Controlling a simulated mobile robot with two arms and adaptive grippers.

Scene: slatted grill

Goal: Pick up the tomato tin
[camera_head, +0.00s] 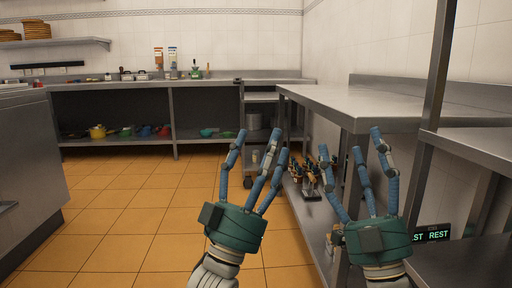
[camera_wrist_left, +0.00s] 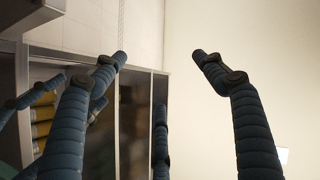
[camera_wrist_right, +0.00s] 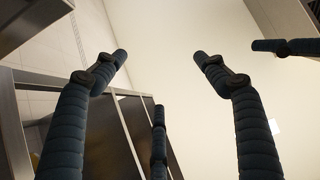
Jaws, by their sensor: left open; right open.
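I cannot make out a tomato tin for certain in any view. My left gripper (camera_head: 258,150) is open and empty in the head view, raised over the floor with its fingers spread and pointing up. My right gripper (camera_head: 350,145) is open and empty, raised in front of the steel table on the right. In the left wrist view my left fingers (camera_wrist_left: 160,58) stand apart with nothing between them. In the right wrist view my right fingers (camera_wrist_right: 160,58) are also apart and empty.
A far steel counter (camera_head: 205,81) holds small items, including tall packages (camera_head: 172,57). Its lower shelf carries a yellow pot (camera_head: 97,132) and other coloured cookware. A steel table (camera_head: 370,100) stands close on the right, with bottle-like items (camera_head: 305,176) below. The tiled floor (camera_head: 130,210) is clear.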

